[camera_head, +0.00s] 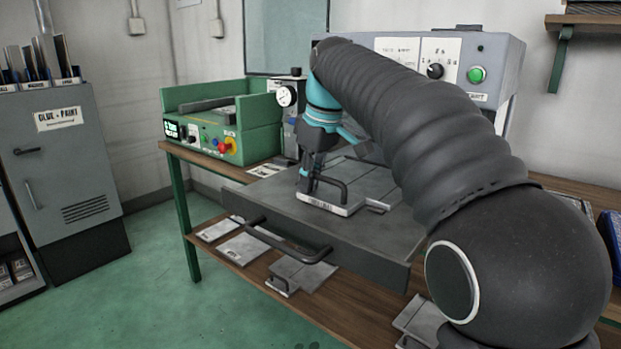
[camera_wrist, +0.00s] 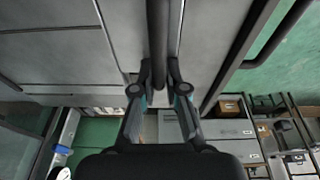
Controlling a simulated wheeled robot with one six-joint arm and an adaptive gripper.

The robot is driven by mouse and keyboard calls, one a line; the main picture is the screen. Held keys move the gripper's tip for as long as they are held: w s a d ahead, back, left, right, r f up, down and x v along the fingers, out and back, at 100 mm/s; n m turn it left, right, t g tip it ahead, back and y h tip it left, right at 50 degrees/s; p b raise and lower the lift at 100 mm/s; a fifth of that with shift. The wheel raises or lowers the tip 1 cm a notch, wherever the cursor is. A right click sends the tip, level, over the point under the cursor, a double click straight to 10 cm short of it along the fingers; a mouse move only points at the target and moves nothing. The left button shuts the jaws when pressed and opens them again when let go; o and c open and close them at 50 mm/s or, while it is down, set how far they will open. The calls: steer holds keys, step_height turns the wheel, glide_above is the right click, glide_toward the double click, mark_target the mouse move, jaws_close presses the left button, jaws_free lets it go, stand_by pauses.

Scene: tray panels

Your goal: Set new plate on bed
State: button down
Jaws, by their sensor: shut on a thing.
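My gripper (camera_head: 309,184) is shut on the black handle (camera_head: 331,186) of a grey metal plate (camera_head: 335,210) with a white label on its front edge. In the wrist view the handle (camera_wrist: 158,38) runs between the two fingers of my gripper (camera_wrist: 160,72). The plate is over the pulled-out grey bed (camera_head: 258,209), near its front edge. I cannot tell whether it rests on the bed or hovers just above. Other grey panel surface (camera_head: 370,178) shows behind and to the right of the plate. My arm hides the bed's right part.
The bed has a black front handle (camera_head: 290,246). Several spare plates (camera_head: 243,248) lie on the wooden shelf below. A green tester box (camera_head: 225,130) stands left on the bench, and a grey control panel (camera_head: 497,62) stands behind. A grey cabinet (camera_head: 65,150) is far left.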

steer(key=shift+r, duration=0.1)
steer(key=c, duration=1.1)
jaws_free()
steer(key=shift+c, duration=0.2)
steer(key=v, duration=1.2)
steer(key=shift+s, duration=0.1)
